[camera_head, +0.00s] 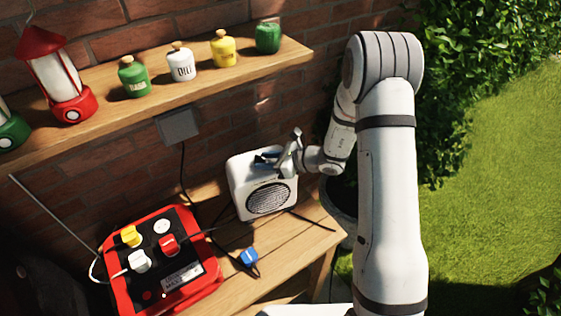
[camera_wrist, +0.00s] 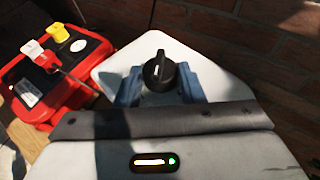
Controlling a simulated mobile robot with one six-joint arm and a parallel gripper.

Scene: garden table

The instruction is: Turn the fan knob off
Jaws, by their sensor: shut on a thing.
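The fan (camera_head: 268,199) is a white box with a round dark grille, standing on the wooden bench. Its black knob (camera_wrist: 158,70) is on its top face and carries a white pointer mark, seen in the wrist view. The fan's white top (camera_wrist: 108,70) shows around the fingers.
A red power box (camera_head: 183,284) with yellow, white and red plugs sits left of the fan. A blue plug (camera_head: 249,257) lies on the bench (camera_head: 285,250) in front. Above, a shelf (camera_head: 230,75) holds jars and a red lantern (camera_head: 57,80). Cables run across the bench.

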